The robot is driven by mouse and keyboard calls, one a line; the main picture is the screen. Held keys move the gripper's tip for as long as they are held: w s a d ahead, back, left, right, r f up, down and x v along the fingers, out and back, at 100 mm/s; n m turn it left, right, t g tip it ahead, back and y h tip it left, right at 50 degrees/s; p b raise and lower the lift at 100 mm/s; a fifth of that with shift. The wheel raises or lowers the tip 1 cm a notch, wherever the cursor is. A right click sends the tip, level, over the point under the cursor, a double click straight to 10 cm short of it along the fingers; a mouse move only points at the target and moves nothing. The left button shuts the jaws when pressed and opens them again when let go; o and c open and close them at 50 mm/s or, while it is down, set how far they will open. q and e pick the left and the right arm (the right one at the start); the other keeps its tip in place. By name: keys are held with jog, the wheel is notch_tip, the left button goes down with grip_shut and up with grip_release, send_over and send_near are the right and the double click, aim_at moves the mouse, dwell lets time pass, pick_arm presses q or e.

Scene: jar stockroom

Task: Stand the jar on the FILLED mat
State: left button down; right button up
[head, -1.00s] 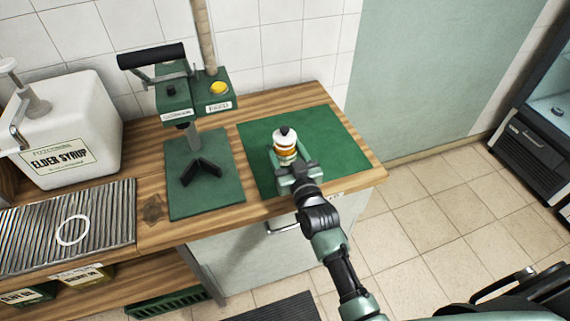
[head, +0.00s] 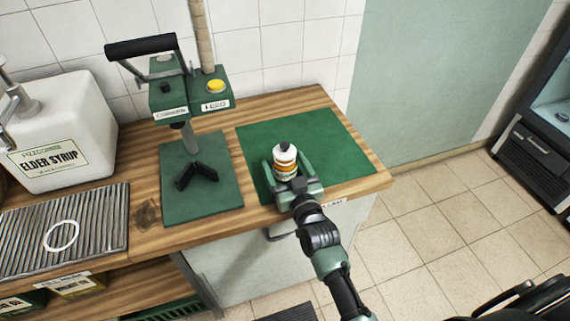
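The jar (head: 285,165), with an amber body, a white upper part and a dark knob on top, stands upright on the large green mat (head: 335,150) at the right end of the counter, near the mat's front edge. My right gripper (head: 285,168) reaches in from the front. Its fingers are spread on either side of the jar, and the jar appears free between them. The gripper palm hides the jar's lower front. A label on the counter edge below the mat is partly hidden and unreadable. My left gripper is not in view.
A green lever press (head: 190,90) with a yellow button stands left of the mat on a smaller green base (head: 215,200) with a black V-block. Further left are a white elder syrup container (head: 60,135) and a ribbed metal tray (head: 100,215) with a white ring. The mat's back and right are clear.

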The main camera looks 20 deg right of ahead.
jog(key=shift+r, duration=0.25)
jog(key=s, duration=1.2)
jog(key=shift+d, duration=0.2)
jog(key=shift+f, duration=0.15)
